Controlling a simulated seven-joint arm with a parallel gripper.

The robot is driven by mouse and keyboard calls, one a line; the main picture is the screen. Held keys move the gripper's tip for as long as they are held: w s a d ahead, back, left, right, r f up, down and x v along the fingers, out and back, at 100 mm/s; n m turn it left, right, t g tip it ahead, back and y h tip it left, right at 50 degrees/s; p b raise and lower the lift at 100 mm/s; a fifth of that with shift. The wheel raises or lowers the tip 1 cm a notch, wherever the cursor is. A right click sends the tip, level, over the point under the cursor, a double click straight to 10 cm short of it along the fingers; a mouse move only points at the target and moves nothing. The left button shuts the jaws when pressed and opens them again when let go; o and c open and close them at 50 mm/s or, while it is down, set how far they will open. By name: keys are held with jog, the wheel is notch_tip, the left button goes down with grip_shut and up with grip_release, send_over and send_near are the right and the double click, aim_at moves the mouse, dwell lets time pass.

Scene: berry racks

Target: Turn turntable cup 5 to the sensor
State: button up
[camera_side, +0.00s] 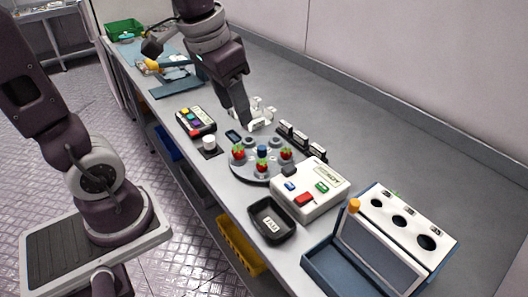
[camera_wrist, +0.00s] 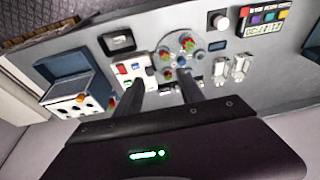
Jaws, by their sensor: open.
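The turntable (camera_side: 236,168) is a round grey disc with a blue hub (camera_side: 262,151) and several cups around it. Red strawberries sit in some cups, at the left (camera_side: 238,153), front (camera_side: 261,166) and right (camera_side: 286,153). The cup numbers are too small to read, so I cannot tell which is cup 5. A white box (camera_side: 330,181) with coloured buttons stands beside the turntable; a dark block (camera_side: 289,171) at its edge faces the disc and may be the sensor. My gripper (camera_wrist: 160,88) is open and empty, its fingers apart, behind the turntable and above the bench.
White clip-like pieces (camera_side: 262,114) and a row of dark blocks (camera_side: 302,141) stand behind the turntable. A white knob (camera_side: 209,142) and a coloured-key box (camera_side: 196,121) are to its left. A black tray (camera_side: 270,222) and a blue case (camera_side: 367,250) are in front.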

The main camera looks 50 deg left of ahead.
aim_at(262, 147)
jog(key=w+a+f+g, duration=0.1)
jog(key=w+a+f, duration=0.1)
jog(key=w+f, duration=0.1)
jog(key=w+a+f+g, duration=0.1)
jog(key=w+a+f, duration=0.2)
jog(key=f, duration=0.3)
jog(key=w+a+f+g, duration=0.1)
jog(key=w+a+f, duration=0.1)
jog(key=w+f, duration=0.3)
jog(key=shift+w+a+h, duration=0.2)
jog(key=shift+a+h, duration=0.05)
jog(key=shift+h, duration=0.05)
notch_tip(262, 147, down, 7)
jog(key=shift+f, duration=0.1)
grip_shut()
